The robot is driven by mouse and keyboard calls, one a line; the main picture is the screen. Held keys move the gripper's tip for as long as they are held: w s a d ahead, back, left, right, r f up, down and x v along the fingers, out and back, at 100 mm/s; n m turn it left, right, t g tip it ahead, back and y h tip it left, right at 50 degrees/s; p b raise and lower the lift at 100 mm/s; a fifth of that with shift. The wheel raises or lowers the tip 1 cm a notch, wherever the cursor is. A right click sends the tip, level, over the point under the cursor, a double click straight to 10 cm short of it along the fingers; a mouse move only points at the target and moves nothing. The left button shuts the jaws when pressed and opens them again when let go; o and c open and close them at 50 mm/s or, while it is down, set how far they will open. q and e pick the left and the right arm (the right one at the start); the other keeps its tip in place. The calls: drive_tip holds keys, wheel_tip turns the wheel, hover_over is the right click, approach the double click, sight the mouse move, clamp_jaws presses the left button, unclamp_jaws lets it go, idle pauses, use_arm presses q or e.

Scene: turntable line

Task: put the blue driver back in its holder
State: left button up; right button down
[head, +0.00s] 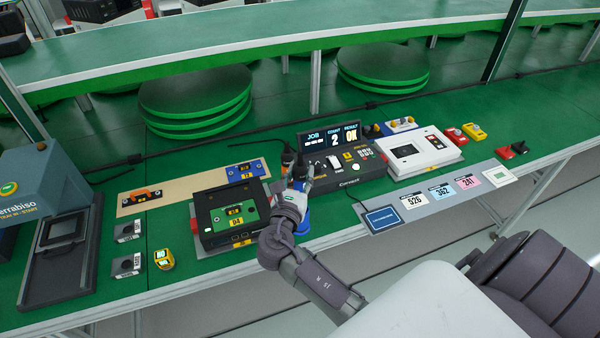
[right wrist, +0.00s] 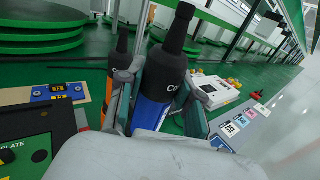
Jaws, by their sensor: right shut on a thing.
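My right gripper (head: 299,178) is over the front middle of the green bench, just right of the black box with the green plate. In the right wrist view the gripper (right wrist: 158,95) is shut on the blue driver (right wrist: 152,112), which has a black upper part and stands roughly upright, slightly tilted in the picture. In the head view a bit of blue (head: 305,222) shows beside my wrist; most of the driver is hidden. An orange and black driver (right wrist: 119,70) stands just left of it. I cannot clearly make out a holder. My left gripper is not in view.
The black box with a green plate (head: 216,238) stands left of my gripper. A dark counter unit (head: 352,183) with a lit display stands right and behind. A tan strip (head: 194,185) bears a blue part and an orange one. A white device (head: 430,160) stands farther right.

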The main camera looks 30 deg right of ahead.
sight(300, 186)
drive_tip(key=shift+f, duration=0.15)
drive_tip(key=shift+f+b, duration=1.4)
drive_tip(key=shift+f, duration=0.55)
drive_tip(key=c, duration=0.7)
unclamp_jaws()
drive_tip(key=shift+f, duration=0.1)
drive_tip(key=v, duration=1.2)
